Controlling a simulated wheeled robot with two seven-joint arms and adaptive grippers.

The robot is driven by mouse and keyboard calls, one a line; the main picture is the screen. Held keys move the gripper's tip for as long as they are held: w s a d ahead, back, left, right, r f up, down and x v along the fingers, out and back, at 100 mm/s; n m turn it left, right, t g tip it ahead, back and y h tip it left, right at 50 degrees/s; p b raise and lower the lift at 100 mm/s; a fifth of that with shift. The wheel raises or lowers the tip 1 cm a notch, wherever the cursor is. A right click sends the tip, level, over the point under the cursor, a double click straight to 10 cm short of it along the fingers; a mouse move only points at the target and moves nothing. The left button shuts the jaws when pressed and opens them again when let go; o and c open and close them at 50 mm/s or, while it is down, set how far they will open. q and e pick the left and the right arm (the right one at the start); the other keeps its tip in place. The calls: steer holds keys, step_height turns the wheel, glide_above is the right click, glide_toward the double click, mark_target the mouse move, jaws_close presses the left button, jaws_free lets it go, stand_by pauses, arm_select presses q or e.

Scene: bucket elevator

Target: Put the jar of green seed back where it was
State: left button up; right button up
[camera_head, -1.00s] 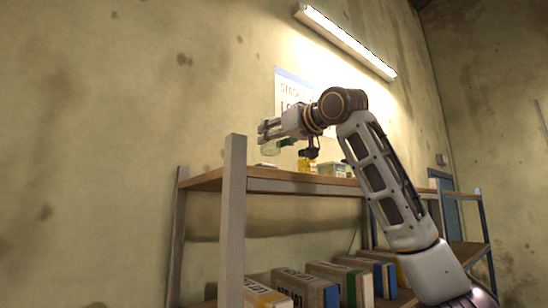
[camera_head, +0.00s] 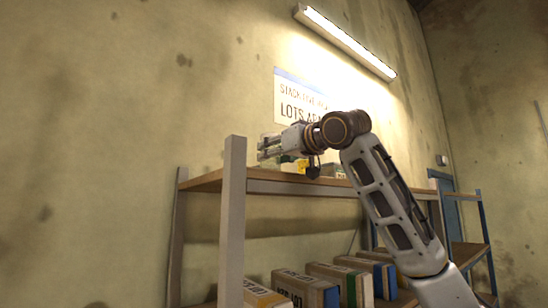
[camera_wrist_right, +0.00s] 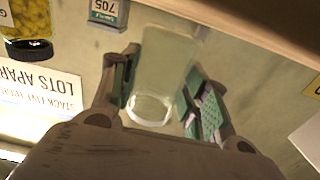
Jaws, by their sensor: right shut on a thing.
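My right gripper (camera_head: 270,147) is over the left part of the top shelf (camera_head: 205,181), just above its board. In the right wrist view, the gripper (camera_wrist_right: 155,97) is shut on a clear, pale greenish jar (camera_wrist_right: 163,62), with one finger on each side. I cannot make out seed in it. In the head view the jar is not clearly visible, and I cannot tell if it touches the board. My left gripper is not in view.
A jar of yellow seed (camera_wrist_right: 28,20) and a box marked 705 (camera_wrist_right: 108,12) are near the held jar. A light post (camera_head: 233,215) stands at the shelf's front. Boxes (camera_head: 305,285) fill the lower shelf. A poster (camera_head: 292,97) hangs on the wall behind.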

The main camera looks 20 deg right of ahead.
steer(key=shift+f, duration=0.55)
steer(key=shift+f, duration=0.2)
steer(key=o, duration=1.1)
steer(key=shift+r, duration=0.25)
steer(key=shift+s+d+f, duration=0.1)
steer(key=shift+s, duration=0.25)
steer(key=b+v, duration=0.3)
steer(key=v, duration=0.8)
steer(key=shift+s+b, duration=0.2)
steer(key=shift+b, duration=0.15)
